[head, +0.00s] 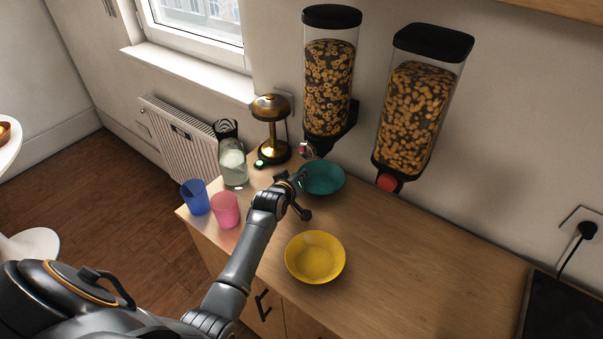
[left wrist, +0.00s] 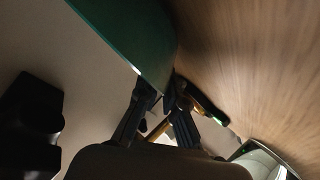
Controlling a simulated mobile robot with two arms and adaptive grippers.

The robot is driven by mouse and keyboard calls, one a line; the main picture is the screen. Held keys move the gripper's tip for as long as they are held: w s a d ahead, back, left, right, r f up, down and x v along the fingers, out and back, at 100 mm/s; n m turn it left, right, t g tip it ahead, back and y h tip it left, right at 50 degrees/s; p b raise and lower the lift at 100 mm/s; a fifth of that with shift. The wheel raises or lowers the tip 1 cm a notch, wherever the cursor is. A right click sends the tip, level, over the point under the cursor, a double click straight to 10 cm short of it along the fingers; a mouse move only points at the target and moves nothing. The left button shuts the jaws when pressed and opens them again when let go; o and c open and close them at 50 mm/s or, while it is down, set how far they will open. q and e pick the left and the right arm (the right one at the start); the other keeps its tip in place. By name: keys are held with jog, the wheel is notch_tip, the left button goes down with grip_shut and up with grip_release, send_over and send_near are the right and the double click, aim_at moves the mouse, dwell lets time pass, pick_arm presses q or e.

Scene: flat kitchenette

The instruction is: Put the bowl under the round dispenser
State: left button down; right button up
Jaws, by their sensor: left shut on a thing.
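The round dispenser (head: 328,85) is the left one on the wall, a clear cylinder with a black lid, filled with cereal rings. A teal bowl (head: 325,180) is upright at the counter's back, just below this dispenser's spout in the head view. I cannot tell whether it touches the counter. My left gripper (head: 299,183) is shut on the bowl's left rim. In the left wrist view, the bowl's wall (left wrist: 125,35) meets the fingertips (left wrist: 163,98). A yellow bowl (head: 315,257) stands nearer the counter's front. My right gripper is not in view.
A squarer dispenser (head: 418,105) with a red knob hangs to the right.

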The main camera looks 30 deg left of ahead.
pick_arm(q)
jog(key=shift+w, duration=0.4)
jog(key=c, duration=1.5)
grip_release()
jog(key=shift+s+f, duration=0.1)
jog(key=shift+f, duration=0.05)
jog(key=shift+o, duration=0.2)
jog(key=shift+s+d+r, duration=0.1)
jog(key=shift+s+r, duration=0.2)
jog(key=shift+s, duration=0.2)
jog(key=v, duration=1.1)
jog(key=shift+f, duration=0.1)
